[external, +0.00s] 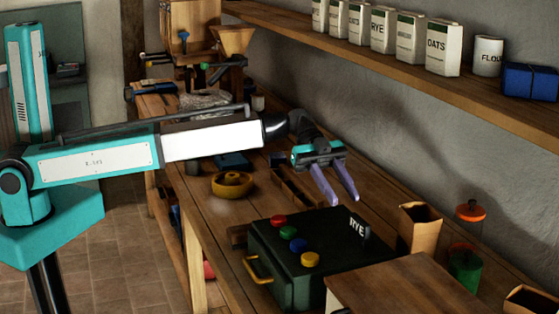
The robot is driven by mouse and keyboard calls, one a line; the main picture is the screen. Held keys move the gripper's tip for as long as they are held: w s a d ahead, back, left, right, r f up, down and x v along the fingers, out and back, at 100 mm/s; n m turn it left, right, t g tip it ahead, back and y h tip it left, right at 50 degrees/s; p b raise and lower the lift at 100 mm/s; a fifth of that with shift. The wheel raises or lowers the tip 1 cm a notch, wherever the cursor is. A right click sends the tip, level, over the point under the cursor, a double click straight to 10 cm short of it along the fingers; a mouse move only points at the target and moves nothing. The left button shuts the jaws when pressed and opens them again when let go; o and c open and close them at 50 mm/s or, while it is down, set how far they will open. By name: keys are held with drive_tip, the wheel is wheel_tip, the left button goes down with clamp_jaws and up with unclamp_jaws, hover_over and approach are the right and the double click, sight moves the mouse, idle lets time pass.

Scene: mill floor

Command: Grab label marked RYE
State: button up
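A small dark label with white letters RYE (357,228) is at the back right of the top of a dark green box (275,262) on the bench. I cannot tell whether it stands in a slot or lies flat. My gripper (343,201) is above and behind the box, with its two purple fingers pointing down and apart. It is open, with nothing visible between the fingers. The label is just below and slightly right of the fingertips in the picture, with a gap between. A white package on the shelf also reads RYE (382,30).
Red, blue, green and yellow knobs (290,232) sit on the box, with a yellow handle (257,270) at its side. A wooden board (410,290) is in front. A shelf (490,92) runs above.

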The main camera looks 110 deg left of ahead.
drive_tip(key=shift+w, duration=0.1)
drive_tip(key=p, duration=0.2)
approach(368, 235)
drive_tip(key=shift+f+x, duration=0.25)
drive_tip(key=shift+x, duration=2.15)
drive_tip(key=shift+w+d+f+p, duration=0.15)
drive_tip(key=shift+w+d+p, duration=0.65)
drive_tip(key=shift+p, duration=0.25)
drive_tip(key=shift+p+x, duration=0.5)
drive_tip(key=shift+x, duration=0.9)
drive_tip(key=shift+f, duration=0.1)
drive_tip(key=shift+c, duration=0.6)
clamp_jaws()
